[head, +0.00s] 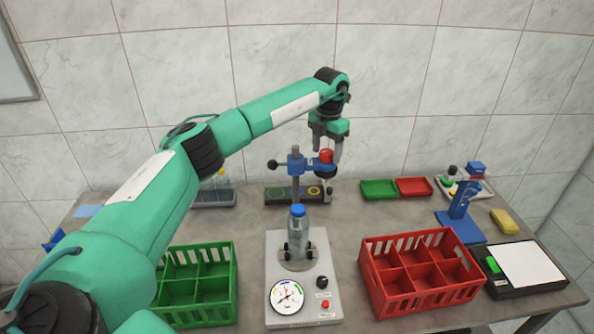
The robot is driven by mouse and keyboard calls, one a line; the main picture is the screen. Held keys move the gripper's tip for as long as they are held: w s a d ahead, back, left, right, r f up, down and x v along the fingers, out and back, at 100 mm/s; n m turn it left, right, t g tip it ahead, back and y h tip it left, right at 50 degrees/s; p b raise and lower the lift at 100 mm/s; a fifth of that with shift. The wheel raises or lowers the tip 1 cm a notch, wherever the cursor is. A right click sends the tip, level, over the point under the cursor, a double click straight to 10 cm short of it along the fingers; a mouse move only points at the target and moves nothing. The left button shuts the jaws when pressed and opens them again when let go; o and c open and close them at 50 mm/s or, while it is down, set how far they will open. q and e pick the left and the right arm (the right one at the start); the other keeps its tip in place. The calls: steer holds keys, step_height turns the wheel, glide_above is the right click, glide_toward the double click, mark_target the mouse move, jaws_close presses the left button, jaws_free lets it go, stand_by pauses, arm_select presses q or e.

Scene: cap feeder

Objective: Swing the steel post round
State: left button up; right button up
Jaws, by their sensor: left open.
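The steel post (297,190) stands upright at the back of the table, on a dark base (272,196) with coloured rings. A blue clamp block (296,166) sits on the post, with a black knob (272,164) to its left. A red knob (326,156) is to the right of the block, above the right end of the base. My left gripper (326,160) points down there, open, its fingers on either side of the red knob. I cannot tell whether they touch it. My right gripper is out of view.
A capped bottle (299,230) stands on a grey machine (312,313) with a dial, in front of the post. A green crate (197,316) and a red crate (372,286) flank it. Green (379,189) and red (414,187) trays lie right of the base.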

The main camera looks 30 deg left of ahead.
arm_select(q)
steer(key=shift+r+p, duration=1.5)
steer(key=shift+r, duration=1.35)
steer(key=shift+f, duration=0.1)
